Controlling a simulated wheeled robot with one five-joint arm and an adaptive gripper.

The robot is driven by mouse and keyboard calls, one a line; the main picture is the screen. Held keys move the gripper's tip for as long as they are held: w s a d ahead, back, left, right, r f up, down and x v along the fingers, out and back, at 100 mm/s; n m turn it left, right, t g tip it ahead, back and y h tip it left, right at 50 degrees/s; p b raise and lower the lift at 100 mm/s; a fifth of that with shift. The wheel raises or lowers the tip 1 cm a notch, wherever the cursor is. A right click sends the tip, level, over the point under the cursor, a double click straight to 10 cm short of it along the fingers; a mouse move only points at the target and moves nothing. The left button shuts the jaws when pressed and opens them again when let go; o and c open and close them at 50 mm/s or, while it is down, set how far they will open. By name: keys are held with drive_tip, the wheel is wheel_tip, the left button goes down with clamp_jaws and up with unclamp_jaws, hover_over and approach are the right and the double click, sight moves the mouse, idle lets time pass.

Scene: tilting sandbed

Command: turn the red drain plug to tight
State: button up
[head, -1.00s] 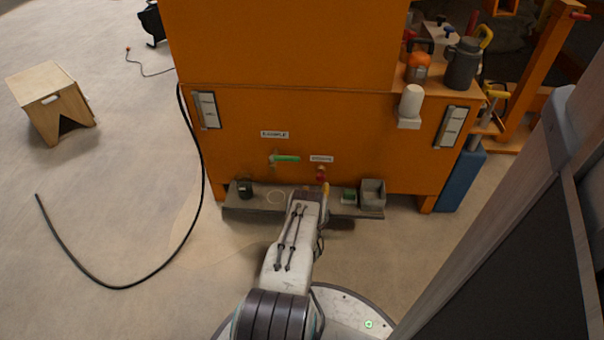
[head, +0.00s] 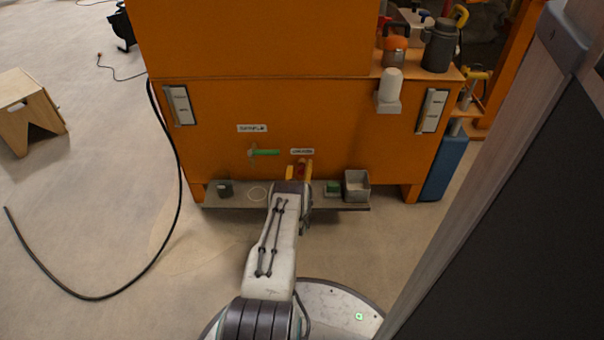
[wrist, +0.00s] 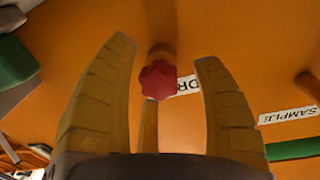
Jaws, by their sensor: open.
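The red drain plug (wrist: 159,80) is a small lobed knob on a brass-coloured stub on the orange panel. My gripper is open and holds nothing. In the head view my gripper (head: 299,170) is up against the panel's lower part, and the red plug (head: 301,168) shows small between the fingers. A label (wrist: 187,87) on the panel is partly hidden behind the plug.
A green-handled sample valve (head: 265,152) sits left of the plug. A shelf (head: 240,203) below holds a dark cup (head: 225,189), a green block (head: 333,188) and a grey open box (head: 356,186). A black hose (head: 172,170) hangs at the left. Open floor lies left.

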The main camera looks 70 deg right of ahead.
drive_tip(key=shift+d, duration=0.1)
drive_tip(key=shift+c, duration=0.4)
drive_tip(key=c, duration=1.1)
drive_tip(key=shift+r, duration=0.1)
